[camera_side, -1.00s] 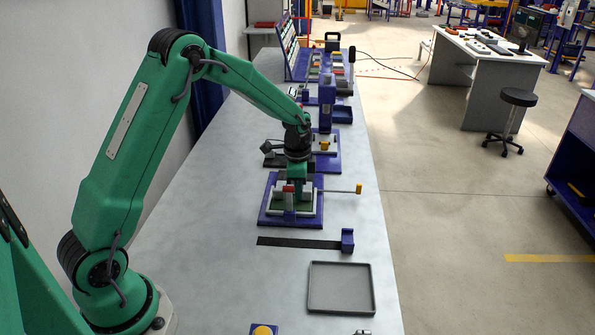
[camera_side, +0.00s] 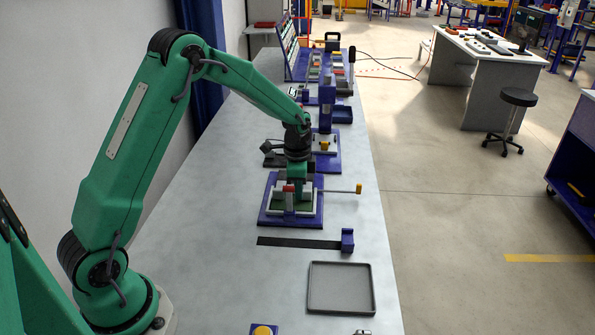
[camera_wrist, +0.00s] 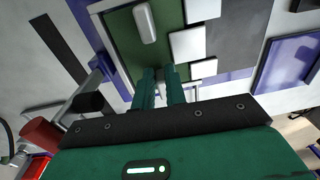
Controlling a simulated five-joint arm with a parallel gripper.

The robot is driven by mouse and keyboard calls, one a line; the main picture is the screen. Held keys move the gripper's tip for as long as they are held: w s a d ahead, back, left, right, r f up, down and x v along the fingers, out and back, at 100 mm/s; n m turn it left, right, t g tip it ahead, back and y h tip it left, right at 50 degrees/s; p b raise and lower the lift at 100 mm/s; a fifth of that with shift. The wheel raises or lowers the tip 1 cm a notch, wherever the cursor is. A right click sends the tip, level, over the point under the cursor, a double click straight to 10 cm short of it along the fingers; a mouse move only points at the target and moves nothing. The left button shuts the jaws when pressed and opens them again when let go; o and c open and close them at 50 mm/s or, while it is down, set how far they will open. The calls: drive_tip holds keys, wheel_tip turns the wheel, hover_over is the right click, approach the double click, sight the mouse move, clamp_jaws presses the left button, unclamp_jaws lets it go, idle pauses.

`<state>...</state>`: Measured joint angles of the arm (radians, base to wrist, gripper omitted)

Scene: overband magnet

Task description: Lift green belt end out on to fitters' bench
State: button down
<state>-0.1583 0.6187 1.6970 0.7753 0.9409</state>
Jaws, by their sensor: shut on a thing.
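A blue-based fixture (camera_side: 264,217) stands on the long pale grey bench (camera_side: 185,235). It holds a green belt piece (camera_side: 303,208) between pale blocks. In the wrist view the green piece (camera_wrist: 122,42) lies flat at the fingertips, with a light grey bar (camera_wrist: 145,22) on it and white blocks to its right. My gripper (camera_side: 297,187) points down into the fixture. Its two green fingers (camera_wrist: 160,72) are close together at the near edge of the green piece. They are shut on the green belt end, though the exact contact is hard to see.
Nearer lie a black strip (camera_side: 295,242) with a blue block (camera_side: 347,240), and an empty grey tray (camera_side: 341,288). Other blue stations (camera_side: 327,105) stand behind. The left bench surface is clear.

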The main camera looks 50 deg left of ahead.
drive_tip(key=shift+r, duration=0.2)
drive_tip(key=shift+r, duration=1.1)
drive_tip(key=shift+r, duration=0.65)
